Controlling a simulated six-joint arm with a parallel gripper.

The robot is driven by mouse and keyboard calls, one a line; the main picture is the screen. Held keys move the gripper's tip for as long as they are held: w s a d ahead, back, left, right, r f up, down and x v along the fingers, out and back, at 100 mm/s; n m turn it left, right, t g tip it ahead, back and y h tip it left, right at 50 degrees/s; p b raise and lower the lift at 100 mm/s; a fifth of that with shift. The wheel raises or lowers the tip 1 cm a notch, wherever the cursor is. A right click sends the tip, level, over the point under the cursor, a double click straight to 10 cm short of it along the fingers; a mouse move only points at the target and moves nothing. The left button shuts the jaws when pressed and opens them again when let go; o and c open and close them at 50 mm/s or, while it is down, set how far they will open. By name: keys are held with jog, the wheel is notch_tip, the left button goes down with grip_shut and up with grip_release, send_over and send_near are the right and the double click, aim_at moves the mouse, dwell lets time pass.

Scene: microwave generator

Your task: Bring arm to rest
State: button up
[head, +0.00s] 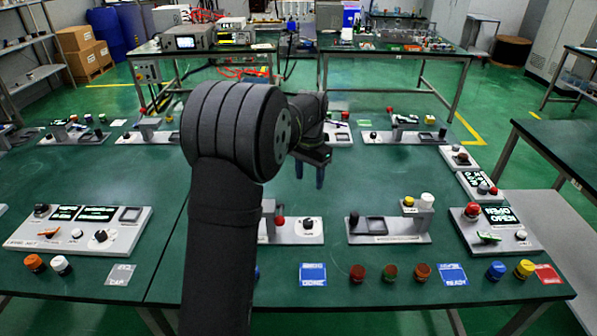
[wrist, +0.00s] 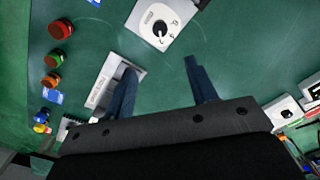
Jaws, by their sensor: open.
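My gripper (head: 320,173) hangs over the middle of the green table (head: 330,205), fingers pointing down. In the wrist view its two dark blue fingers (wrist: 162,88) are spread apart with nothing between them. My gripper is open and empty. The fingers appear clear of the table and of the panels. My arm crosses the front centre of the head view and hides part of the table behind it.
Grey control panels stand around: one with a dial (head: 308,229), one with a white cap on a post (head: 427,202), one with displays at left (head: 97,213), one at right (head: 499,214). Coloured caps (head: 390,272) and blue cards (head: 313,274) line the front edge. Centre is mostly clear.

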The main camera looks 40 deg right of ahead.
aim_at(308, 221)
notch_tip(308, 221, down, 18)
jog(key=shift+r, duration=0.25)
dwell(0.3)
notch_tip(308, 221, up, 18)
notch_tip(308, 221, down, 18)
jog(key=shift+f, duration=0.1)
jog(key=n, duration=0.8)
jog(key=shift+n, duration=0.4)
jog(key=n, duration=0.4)
jog(key=shift+n, duration=0.3)
jog(key=n, duration=0.4)
